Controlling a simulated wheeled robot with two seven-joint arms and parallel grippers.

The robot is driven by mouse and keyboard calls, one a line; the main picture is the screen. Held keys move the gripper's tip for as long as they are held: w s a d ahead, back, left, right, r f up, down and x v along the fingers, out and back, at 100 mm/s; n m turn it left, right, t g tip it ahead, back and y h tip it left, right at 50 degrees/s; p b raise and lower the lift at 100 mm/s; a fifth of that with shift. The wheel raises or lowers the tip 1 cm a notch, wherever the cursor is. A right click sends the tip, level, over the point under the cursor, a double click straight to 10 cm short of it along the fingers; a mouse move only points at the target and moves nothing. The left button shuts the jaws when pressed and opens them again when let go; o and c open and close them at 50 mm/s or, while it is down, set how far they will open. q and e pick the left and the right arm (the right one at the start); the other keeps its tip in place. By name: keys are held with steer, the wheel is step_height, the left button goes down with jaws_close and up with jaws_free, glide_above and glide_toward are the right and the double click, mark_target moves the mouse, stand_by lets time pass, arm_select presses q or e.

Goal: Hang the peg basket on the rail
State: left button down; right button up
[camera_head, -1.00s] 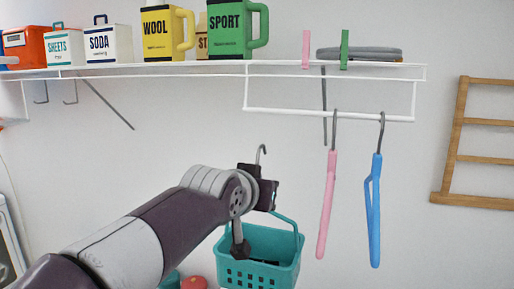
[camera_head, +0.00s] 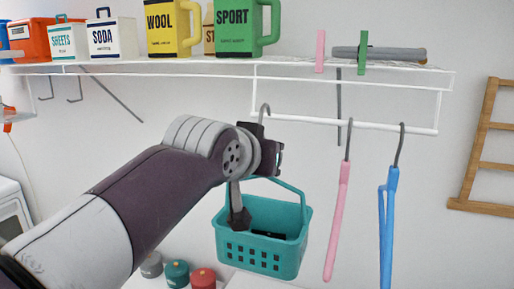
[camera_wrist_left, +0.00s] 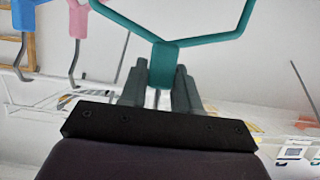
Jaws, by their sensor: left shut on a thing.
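The teal peg basket (camera_head: 262,249) hangs below my left gripper (camera_head: 272,155), roughly level. My left gripper is shut on the stem of its teal handle, which shows between the fingers (camera_wrist_left: 160,85) in the left wrist view (camera_wrist_left: 163,62). The grey hook (camera_head: 264,110) on top of the handle points up above the gripper. The white rail (camera_head: 370,125) runs under the shelf. The hook overlaps the rail's left end in the head view; I cannot tell whether they touch. My right gripper is out of view.
A pink hanger (camera_head: 338,220) and a blue hanger (camera_head: 388,225) hang from the rail to the right of the basket. The wire shelf (camera_head: 200,67) above carries boxes and jugs. A wooden rack (camera_head: 485,150) is on the right wall. Several canisters (camera_head: 177,273) stand below.

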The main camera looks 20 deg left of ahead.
arm_select(q)
steer(key=r+p+x, duration=0.1)
steer(key=p+x, duration=0.2)
steer(key=x, duration=0.7)
steer(key=shift+w, duration=0.3)
